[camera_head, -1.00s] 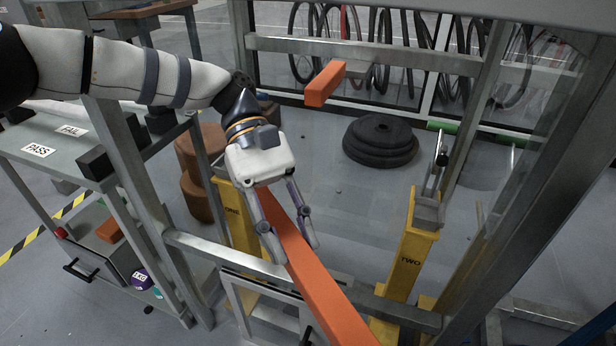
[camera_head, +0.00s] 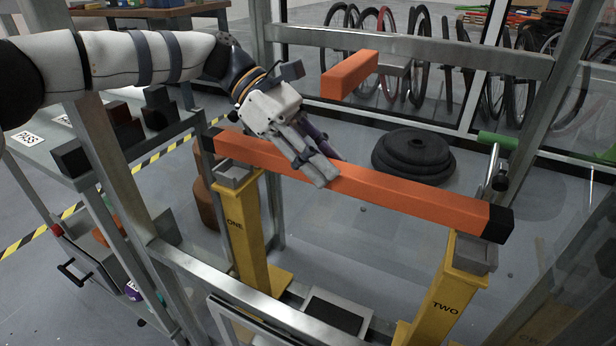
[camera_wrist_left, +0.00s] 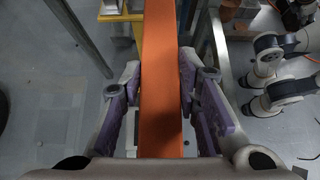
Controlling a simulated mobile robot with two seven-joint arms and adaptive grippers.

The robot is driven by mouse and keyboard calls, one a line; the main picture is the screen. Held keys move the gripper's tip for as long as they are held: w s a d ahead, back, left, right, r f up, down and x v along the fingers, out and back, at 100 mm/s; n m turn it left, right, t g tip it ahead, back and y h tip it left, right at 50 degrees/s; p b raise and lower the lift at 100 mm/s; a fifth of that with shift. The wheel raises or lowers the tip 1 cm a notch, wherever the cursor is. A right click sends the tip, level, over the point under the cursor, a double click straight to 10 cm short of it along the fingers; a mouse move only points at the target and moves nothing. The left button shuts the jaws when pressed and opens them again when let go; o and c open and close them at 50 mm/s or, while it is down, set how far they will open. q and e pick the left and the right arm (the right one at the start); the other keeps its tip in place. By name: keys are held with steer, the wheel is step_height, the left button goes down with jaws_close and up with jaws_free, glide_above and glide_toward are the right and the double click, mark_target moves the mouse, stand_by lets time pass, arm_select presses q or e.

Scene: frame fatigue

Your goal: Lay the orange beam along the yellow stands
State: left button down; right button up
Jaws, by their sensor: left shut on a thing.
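The long orange beam (camera_head: 400,187) with black ends lies crosswise over the two yellow stands. Its left end is at the grey cradle of stand ONE (camera_head: 243,225), its right end above the cradle of stand TWO (camera_head: 447,290). I cannot tell whether it touches either cradle. My left gripper (camera_head: 328,172) is shut on the beam, left of its middle. In the left wrist view the beam (camera_wrist_left: 161,80) runs between the two purple-padded fingers (camera_wrist_left: 163,95). My right gripper is not in view.
Metal frame posts and a front rail (camera_head: 240,290) surround the stands. A shorter orange block (camera_head: 350,75) sits by the rear rail. Black discs (camera_head: 413,155) are stacked on the floor behind. A grey bench (camera_head: 40,155) with dark blocks stands at left.

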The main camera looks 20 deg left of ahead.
mark_target(331, 187)
arm_select(q)
steer(key=w+f+b, duration=0.1)
steer(key=f, duration=0.1)
steer(key=w+f+b, duration=0.1)
steer(key=f, duration=0.2)
steer(key=w+f+b, duration=0.1)
steer(key=f, duration=0.1)
steer(key=shift+w+d+f, duration=0.1)
steer(key=shift+w+f, duration=0.15)
steer(key=shift+w, duration=0.15)
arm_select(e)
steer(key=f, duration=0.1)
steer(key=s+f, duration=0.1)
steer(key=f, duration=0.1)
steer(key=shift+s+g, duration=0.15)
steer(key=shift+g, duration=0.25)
arm_select(q)
steer(key=c, duration=1.2)
jaws_free()
steer(key=shift+f, duration=0.2)
